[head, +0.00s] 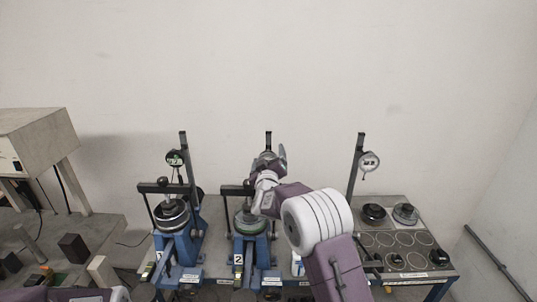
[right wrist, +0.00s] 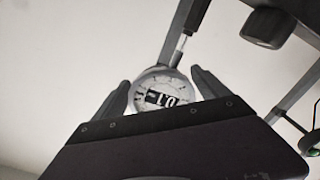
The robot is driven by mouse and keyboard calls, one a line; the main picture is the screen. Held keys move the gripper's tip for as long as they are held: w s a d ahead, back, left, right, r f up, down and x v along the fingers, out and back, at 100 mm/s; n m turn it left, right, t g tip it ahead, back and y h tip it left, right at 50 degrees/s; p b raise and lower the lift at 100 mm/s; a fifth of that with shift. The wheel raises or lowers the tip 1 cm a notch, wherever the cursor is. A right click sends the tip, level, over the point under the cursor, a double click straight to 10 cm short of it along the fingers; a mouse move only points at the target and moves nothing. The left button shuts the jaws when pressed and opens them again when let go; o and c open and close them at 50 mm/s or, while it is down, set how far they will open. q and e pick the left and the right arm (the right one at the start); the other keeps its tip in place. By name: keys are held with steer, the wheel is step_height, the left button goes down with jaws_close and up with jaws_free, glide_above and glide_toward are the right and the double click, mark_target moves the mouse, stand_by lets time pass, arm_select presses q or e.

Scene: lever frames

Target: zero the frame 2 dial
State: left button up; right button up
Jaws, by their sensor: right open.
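The display shows dark digits at a tilt that I cannot read surely. The fingers stand apart on either side of the dial; whether they touch it I cannot tell. In the head view my right gripper (head: 270,160) is at the post of frame 2 (head: 247,250), the blue lever frame with the "2" label, and hides most of its dial. My left gripper is out of view.
Another blue lever frame (head: 178,245) with a dial (head: 174,158) stands to the left. A third dial (head: 369,161) hangs on a post at right, above a board with round marks (head: 400,240) and dark round pieces. A grey table (head: 95,235) with blocks stands far left.

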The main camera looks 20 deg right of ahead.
steer(key=shift+s+r, duration=0.1)
steer(key=shift+s, duration=0.15)
steer(key=shift+w+a, duration=0.15)
steer(key=shift+a, duration=0.05)
steer(key=c, duration=1.4)
steer(key=shift+f+b, duration=0.2)
steer(key=shift+b, duration=0.15)
steer(key=m+b, duration=0.4)
steer(key=shift+f, duration=0.1)
steer(key=shift+d+r+m+b, duration=0.1)
steer(key=shift+r+m+b, duration=0.2)
steer(key=shift+m, duration=0.4)
steer(key=o, duration=1.4)
steer(key=shift+w+f, duration=0.1)
